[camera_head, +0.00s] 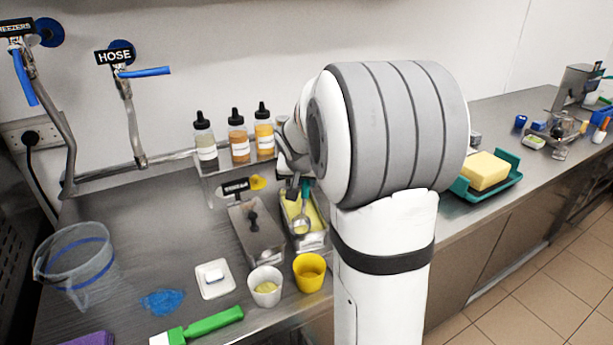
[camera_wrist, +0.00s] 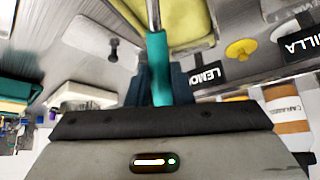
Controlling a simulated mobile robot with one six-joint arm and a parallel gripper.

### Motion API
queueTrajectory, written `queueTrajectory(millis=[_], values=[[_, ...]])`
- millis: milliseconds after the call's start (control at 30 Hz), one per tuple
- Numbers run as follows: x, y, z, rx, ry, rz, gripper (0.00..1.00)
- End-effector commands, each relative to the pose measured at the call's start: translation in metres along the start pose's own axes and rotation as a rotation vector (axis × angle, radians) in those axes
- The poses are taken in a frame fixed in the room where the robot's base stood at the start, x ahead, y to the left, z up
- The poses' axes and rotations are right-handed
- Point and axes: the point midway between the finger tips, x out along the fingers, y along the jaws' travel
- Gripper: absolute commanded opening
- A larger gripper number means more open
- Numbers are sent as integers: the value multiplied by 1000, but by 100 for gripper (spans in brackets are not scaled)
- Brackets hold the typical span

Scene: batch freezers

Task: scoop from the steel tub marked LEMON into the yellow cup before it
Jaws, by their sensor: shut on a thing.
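My gripper (camera_wrist: 158,85) is shut on the teal handle of a scoop (camera_wrist: 157,55). In the head view the scoop's metal bowl (camera_head: 301,225) hangs down over the open steel tub (camera_head: 312,241) of pale yellow contents. I cannot tell whether it touches the contents. The LEMON sign (camera_wrist: 208,75) shows in the wrist view, partly covered by a finger. The yellow cup (camera_head: 309,272) stands upright on the counter just before the open tub. My arm hides part of the tub's far right side.
A lidded steel tub (camera_head: 256,238) stands left of the open one. A white cup (camera_head: 265,287) with pale yellow contents is left of the yellow cup. Bottles (camera_head: 238,138) stand behind.

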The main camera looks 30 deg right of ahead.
Motion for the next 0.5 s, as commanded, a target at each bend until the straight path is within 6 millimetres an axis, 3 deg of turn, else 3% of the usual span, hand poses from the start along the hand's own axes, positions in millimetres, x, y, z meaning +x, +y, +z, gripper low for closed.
queueTrajectory(millis=[500], values=[[5,0,-6,1,-88,0,0]])
